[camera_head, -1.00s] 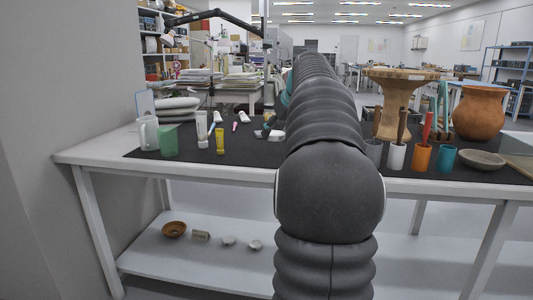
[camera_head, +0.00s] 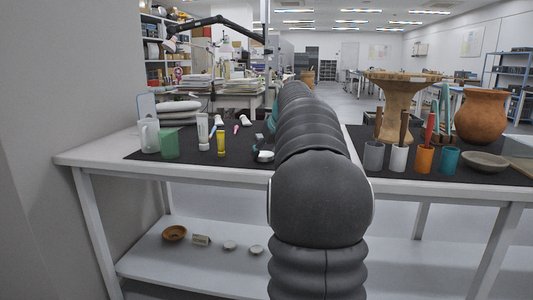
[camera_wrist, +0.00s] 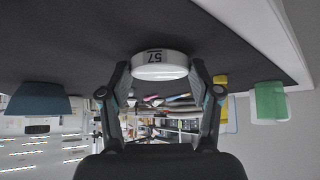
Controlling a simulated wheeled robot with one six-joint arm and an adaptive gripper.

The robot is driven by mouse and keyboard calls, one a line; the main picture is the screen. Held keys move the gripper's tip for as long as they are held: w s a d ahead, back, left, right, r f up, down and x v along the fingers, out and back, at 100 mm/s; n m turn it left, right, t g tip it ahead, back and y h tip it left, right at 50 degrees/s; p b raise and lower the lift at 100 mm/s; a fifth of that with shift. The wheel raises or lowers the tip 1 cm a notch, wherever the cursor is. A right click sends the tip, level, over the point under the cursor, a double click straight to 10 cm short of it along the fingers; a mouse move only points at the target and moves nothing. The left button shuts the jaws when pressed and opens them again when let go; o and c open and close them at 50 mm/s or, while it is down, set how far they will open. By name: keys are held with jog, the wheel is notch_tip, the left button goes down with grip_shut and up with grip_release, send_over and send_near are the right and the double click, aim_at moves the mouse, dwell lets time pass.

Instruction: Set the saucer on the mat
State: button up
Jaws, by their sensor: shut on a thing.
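The white saucer (camera_wrist: 160,67), marked 57, is held between the two fingertips of my gripper (camera_wrist: 161,80) in the wrist view. In the head view, a white part of it (camera_head: 265,156) shows just left of my arm, over the dark mat (camera_head: 240,172) near its front edge. My gripper (camera_head: 259,146) is mostly hidden by my arm there. The mat also shows in the wrist view (camera_wrist: 80,40). I cannot tell whether the saucer touches the mat.
A green cup (camera_head: 170,144), a white mug (camera_head: 149,135) and a yellow tube (camera_head: 221,143) stand left. Several small pots, including a teal cup (camera_head: 448,160), and a shallow grey dish (camera_head: 485,161) are right. Mat is bare in front of the tubes.

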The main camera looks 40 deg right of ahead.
jog(key=shift+f, duration=0.15)
jog(key=o, duration=1.2)
jog(key=shift+c, duration=0.2)
jog(key=shift+s+r, duration=0.1)
jog(key=shift+r, duration=0.25)
jog(key=p+v, duration=0.1)
jog(key=v, duration=1)
jog(key=shift+s+r+p, duration=0.2)
jog(key=shift+p, duration=0.2)
jog(key=shift+a, duration=0.15)
